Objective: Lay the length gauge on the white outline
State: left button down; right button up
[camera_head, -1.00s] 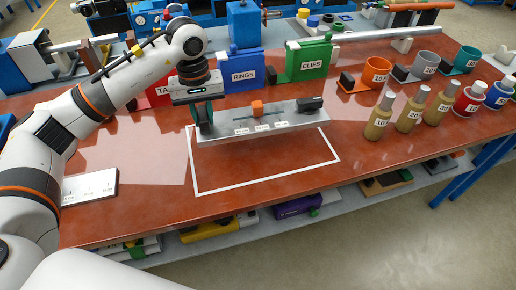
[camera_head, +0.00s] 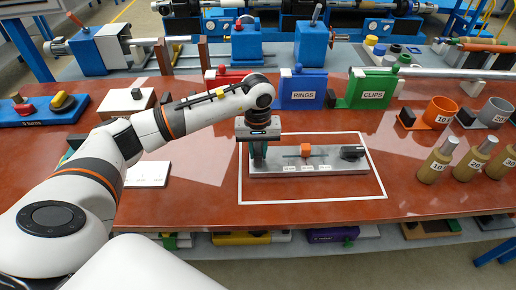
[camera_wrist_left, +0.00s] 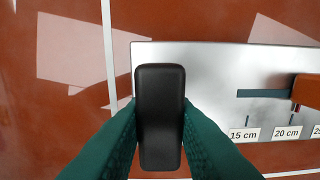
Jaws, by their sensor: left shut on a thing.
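The length gauge (camera_head: 310,168) is a silver plate with an orange slider (camera_head: 305,150), a dark knob at its right end and labels along the front. My left gripper (camera_head: 258,152) is shut on the black handle (camera_wrist_left: 160,115) at its left end. The white outline (camera_head: 313,200) is a rectangle on the red-brown table. In the left wrist view, outline lines pass left of and below the plate. I cannot tell whether the gauge touches the table. My right gripper is not in view.
Behind stand the blue RINGS holder (camera_head: 303,88) and green CLIPS holder (camera_head: 368,90). A white labelled block (camera_head: 148,174) lies left of the outline.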

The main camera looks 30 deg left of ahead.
pick_arm(q)
jog(key=shift+f, duration=0.1)
jog(key=c, duration=1.2)
grip_release()
jog(key=shift+r, duration=0.3)
notch_tip(320, 180, up, 12)
jog(key=b, duration=0.2)
jog(key=shift+f, duration=0.15)
